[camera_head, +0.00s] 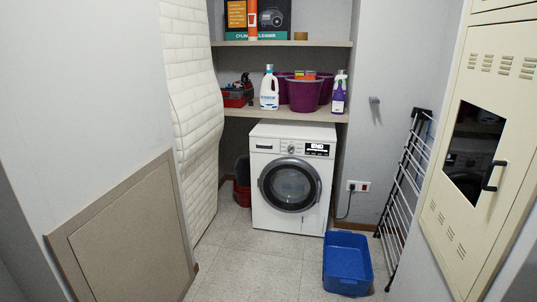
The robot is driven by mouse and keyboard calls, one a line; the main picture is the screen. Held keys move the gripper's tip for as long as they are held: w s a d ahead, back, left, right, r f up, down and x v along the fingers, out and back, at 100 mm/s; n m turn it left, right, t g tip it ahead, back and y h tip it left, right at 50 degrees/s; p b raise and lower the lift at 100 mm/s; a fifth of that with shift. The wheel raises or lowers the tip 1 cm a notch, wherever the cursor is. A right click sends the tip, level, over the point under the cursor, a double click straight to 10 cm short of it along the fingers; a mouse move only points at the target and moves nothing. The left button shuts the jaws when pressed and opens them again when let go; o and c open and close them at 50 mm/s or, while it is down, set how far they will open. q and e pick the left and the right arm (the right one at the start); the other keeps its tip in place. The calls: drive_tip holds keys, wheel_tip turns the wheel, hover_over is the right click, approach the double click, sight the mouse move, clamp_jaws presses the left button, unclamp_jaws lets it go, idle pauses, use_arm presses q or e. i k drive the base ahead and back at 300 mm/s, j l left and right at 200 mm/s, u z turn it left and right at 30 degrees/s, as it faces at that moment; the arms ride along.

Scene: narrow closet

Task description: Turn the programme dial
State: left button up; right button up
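A white front-loading washing machine (265,215) stands under a shelf at the back of the closet. Its round dark door (290,184) looks shut. The small programme dial (291,149) is on the top front panel, left of a black display (317,149) with white characters that seem to read "END". The dial's pointer position is too small to tell. Neither of my grippers shows in the head view.
A blue tub (347,285) lies on the floor right of the washer. A folded drying rack (400,200) leans by the right wall. A quilted mattress (192,100) stands along the left. Floor before the washer (255,270) is clear.

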sight(291, 149)
drive_tip(key=i+j+z, duration=0.15)
drive_tip(key=i, duration=0.4)
drive_tip(key=i+j+z, duration=0.2)
drive_tip(key=i+j, duration=0.15)
drive_tip(key=i, duration=0.15)
drive_tip(key=i+j+z, duration=0.15)
drive_tip(key=i+j, duration=0.25)
drive_tip(key=i, duration=0.15)
